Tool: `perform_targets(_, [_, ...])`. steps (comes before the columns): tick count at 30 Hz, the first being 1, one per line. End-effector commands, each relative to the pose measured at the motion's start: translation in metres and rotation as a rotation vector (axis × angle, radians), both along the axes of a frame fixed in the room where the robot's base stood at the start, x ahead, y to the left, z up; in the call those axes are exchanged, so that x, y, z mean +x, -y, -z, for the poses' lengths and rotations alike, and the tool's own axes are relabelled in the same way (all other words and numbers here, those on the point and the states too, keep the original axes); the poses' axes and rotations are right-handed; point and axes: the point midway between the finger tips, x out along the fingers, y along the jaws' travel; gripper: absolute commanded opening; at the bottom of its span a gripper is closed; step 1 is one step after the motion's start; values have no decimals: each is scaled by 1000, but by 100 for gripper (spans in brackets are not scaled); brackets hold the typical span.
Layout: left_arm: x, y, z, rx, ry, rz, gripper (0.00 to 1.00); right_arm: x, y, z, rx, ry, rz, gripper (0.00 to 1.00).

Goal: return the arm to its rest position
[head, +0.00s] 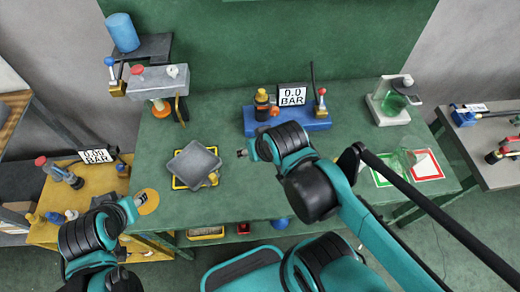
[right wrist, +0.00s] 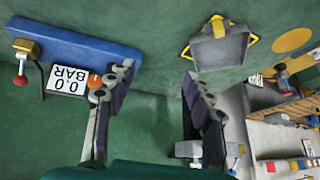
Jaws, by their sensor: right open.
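My right gripper (head: 243,153) is over the middle of the green bench (head: 240,205), between the grey tray and the blue gauge block. In the right wrist view my right gripper (right wrist: 158,80) has its two dark fingers spread apart, with nothing between them but green surface beyond. My left gripper (head: 138,200) is at the left, beside an orange disc at the bench's left edge. It is small in the head view and its jaw opening cannot be made out.
A grey tray (head: 194,163) lies inside a yellow outline; it also shows in the right wrist view (right wrist: 220,46). A beaker stand (head: 393,100) is back right. The bench's front middle is clear.

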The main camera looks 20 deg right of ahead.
Motion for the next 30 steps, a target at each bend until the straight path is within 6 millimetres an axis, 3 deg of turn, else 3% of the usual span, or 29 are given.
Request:
perform_targets(4, [0, 0, 0, 0, 0, 0, 40, -8, 11, 1, -71, 58, -78, 52])
perform_targets(14, [0, 0, 0, 0, 0, 0, 40, -9, 12, 2, -87, 68, -96, 52])
perform_targets(22, [0, 0, 35, 0, 0, 0, 40, -9, 12, 37, -87, 67, -95, 52])
perform_targets(30, [0, 0, 31, 0, 0, 0, 40, -9, 12, 32, -87, 67, -95, 52])
